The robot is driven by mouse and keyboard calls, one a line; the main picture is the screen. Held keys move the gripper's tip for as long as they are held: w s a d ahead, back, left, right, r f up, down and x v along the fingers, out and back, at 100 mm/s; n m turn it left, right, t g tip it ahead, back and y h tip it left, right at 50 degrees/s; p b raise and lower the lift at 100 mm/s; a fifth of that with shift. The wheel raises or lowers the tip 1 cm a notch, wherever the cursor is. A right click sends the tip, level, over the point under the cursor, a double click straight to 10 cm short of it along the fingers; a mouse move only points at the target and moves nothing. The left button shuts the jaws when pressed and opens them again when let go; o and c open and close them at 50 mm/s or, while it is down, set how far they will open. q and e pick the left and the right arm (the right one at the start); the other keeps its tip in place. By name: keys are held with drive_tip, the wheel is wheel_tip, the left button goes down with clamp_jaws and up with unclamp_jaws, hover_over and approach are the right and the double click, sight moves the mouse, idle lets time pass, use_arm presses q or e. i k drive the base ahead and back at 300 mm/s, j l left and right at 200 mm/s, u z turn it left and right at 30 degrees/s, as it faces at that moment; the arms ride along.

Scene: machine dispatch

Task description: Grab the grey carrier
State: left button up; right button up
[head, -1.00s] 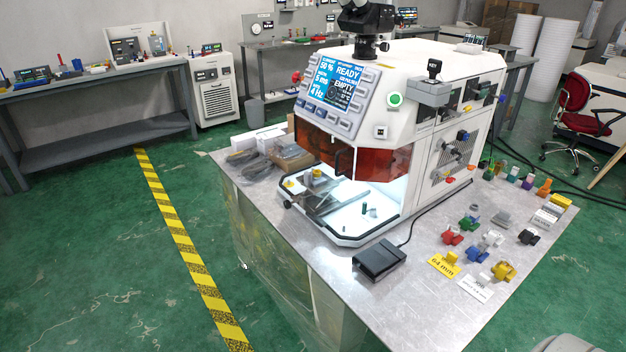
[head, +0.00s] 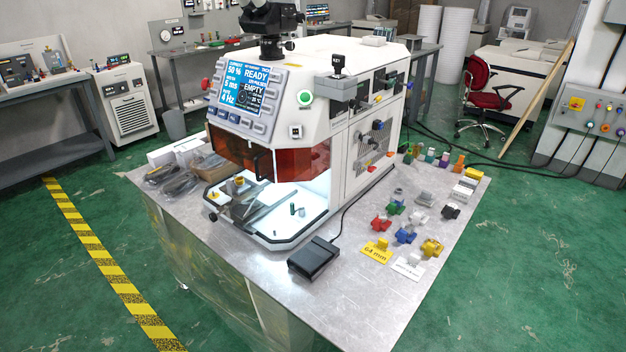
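A small light-grey piece (head: 419,217), which looks like the grey carrier, lies on the right part of the metal table (head: 345,300). It sits among similar coloured pieces: red (head: 381,223), green (head: 395,207), blue (head: 405,236), yellow (head: 431,247) and black (head: 450,211). A second grey piece (head: 426,198) lies just behind it; its exact shape is too small to tell. Neither of my grippers is in view, and nothing touches the pieces.
A white machine (head: 330,110) with an orange window fills the table's back and left. A black pedal (head: 314,258) with a cable stands in front. Yellow (head: 376,251) and white (head: 408,268) labels lie by the pieces. The table's front right is bare.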

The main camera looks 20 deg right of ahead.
sight(239, 186)
drive_tip(key=i+j+z, duration=0.45)
drive_tip(key=z, duration=0.25)
drive_tip(key=i+j+z, duration=0.15)
drive_tip(key=j+z, duration=0.2)
drive_tip(key=i+j+z, duration=0.1)
drive_tip(key=j+z, duration=0.25)
drive_tip(key=j, duration=0.15)
drive_tip(key=j+z, duration=0.35)
drive_tip(key=i+j, duration=0.05)
drive_tip(key=j, duration=0.05)
